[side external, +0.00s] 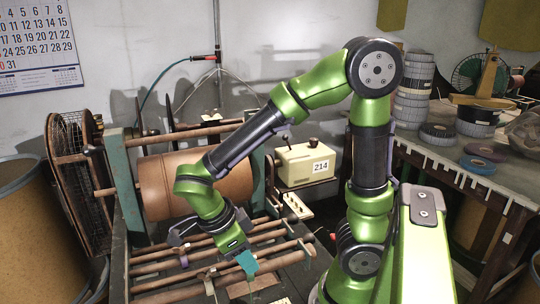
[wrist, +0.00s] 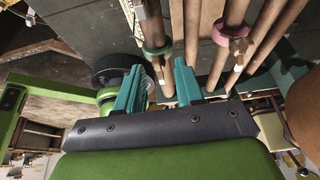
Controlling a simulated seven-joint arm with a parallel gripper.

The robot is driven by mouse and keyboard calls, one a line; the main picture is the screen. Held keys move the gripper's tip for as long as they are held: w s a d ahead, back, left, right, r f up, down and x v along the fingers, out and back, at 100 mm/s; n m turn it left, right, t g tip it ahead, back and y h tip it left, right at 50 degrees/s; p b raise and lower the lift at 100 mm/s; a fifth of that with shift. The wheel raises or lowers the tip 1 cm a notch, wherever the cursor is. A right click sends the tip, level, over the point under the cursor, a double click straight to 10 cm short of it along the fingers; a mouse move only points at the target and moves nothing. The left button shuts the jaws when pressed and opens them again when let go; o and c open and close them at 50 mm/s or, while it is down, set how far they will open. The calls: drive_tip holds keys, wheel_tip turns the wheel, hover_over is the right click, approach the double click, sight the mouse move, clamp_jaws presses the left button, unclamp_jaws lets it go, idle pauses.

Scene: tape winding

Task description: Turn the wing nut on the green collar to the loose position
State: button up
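In the wrist view, the green collar (wrist: 157,50) sits around a brown rod just beyond my fingertips. A small pale metal piece, apparently its wing nut (wrist: 160,74), shows below the collar, between the fingers in the picture. My gripper (wrist: 157,68) is open, with its two teal fingers apart on either side of that piece. I cannot tell whether either finger touches it. In the side view, my gripper (side external: 248,264) points down low over the rods, and the green collar cannot be made out clearly there.
A pink collar (wrist: 231,31) with its own metal piece sits on a neighbouring rod. Several parallel rods run close together. A big copper-coloured roll (side external: 165,185) lies behind the rods. A cream box marked 214 (side external: 305,163) stands to the right of it.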

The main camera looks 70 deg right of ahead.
drive_tip(key=shift+c, duration=0.3)
clamp_jaws()
drive_tip(key=shift+n, duration=0.3)
drive_tip(key=n+t+h, duration=0.1)
drive_tip(key=n, duration=0.2)
drive_tip(key=shift+s+a+n, duration=0.1)
drive_tip(key=shift+n, duration=0.3)
drive_tip(key=n+t, duration=0.1)
drive_tip(key=n, duration=0.2)
drive_tip(key=shift+s+n+t, duration=0.1)
drive_tip(key=shift+n+t, duration=0.2)
drive_tip(key=shift+t, duration=0.1)
drive_tip(key=n+t, duration=0.1)
drive_tip(key=n, duration=0.2)
drive_tip(key=n+t, duration=0.1)
drive_tip(key=n, duration=0.2)
drive_tip(key=shift+s+n+t, duration=0.15)
drive_tip(key=shift+n+t, duration=0.15)
drive_tip(key=shift+n, duration=0.1)
